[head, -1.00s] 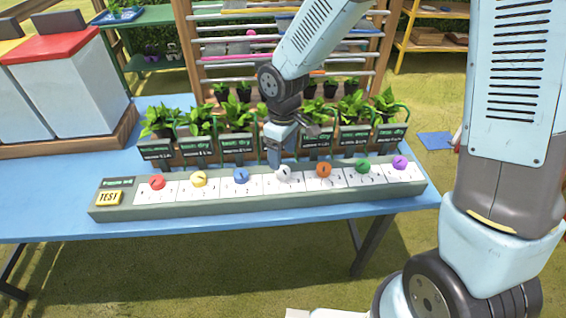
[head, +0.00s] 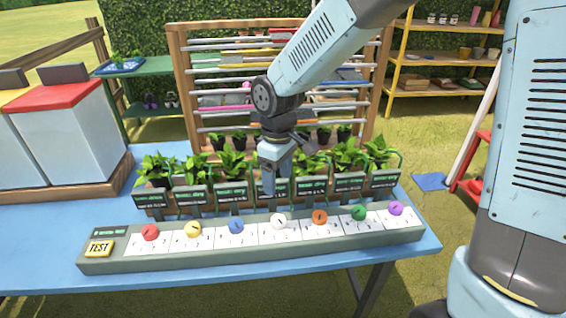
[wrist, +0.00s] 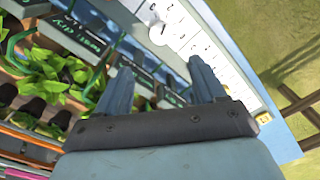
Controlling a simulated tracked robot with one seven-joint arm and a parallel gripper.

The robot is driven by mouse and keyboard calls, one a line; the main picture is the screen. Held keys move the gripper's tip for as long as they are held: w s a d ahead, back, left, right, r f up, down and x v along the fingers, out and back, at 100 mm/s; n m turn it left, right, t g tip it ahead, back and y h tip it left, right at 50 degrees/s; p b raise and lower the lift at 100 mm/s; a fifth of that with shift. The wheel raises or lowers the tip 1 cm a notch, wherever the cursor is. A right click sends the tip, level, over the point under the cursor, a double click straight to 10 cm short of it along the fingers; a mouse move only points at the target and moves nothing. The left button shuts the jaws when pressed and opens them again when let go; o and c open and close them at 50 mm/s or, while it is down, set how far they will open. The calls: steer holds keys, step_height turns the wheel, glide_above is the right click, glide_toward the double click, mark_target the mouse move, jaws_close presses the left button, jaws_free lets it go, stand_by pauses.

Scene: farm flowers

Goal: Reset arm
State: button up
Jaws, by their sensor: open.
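My gripper (head: 269,192) hangs from my arm above the blue table, just behind the row of knobs and in front of the potted plants. In the wrist view my gripper (wrist: 162,80) shows two blue fingers spread apart with nothing between them. A grey control panel (head: 96,265) lies along the table front, with a yellow TEST button (head: 99,248) at its left end. Its coloured knobs include a white knob (head: 278,220), an orange knob (head: 320,217) and a blue knob (head: 236,227). The white knob is close to my gripper but apart from it.
Potted plants (head: 232,163) with dark label signs (head: 231,193) stand behind the panel. A wooden rack (head: 182,85) with metal rails rises behind them. White bins with coloured lids (head: 68,88) stand at left. Yellow shelves (head: 415,55) are at back right.

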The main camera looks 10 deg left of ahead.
steer(key=d+r+m+t, duration=0.25)
steer(key=d+r, duration=0.35)
steer(key=d, duration=0.3)
steer(key=d+r+m+t, duration=0.1)
steer(key=d+r+m, duration=0.3)
steer(key=d+r, duration=0.3)
steer(key=s+d+r+m+t, duration=0.1)
steer(key=s+d+r+m, duration=0.1)
steer(key=s+d, duration=0.3)
steer(key=s+d+r+m+t, duration=0.1)
steer(key=s+d+r+m, duration=0.2)
steer(key=s+d, duration=0.3)
steer(key=d+m, duration=0.1)
steer(key=d, duration=0.2)
steer(key=shift+s+d+r+m, duration=0.2)
steer(key=shift+d+m, duration=0.15)
steer(key=shift+d, duration=0.05)
stand_by(0.4)
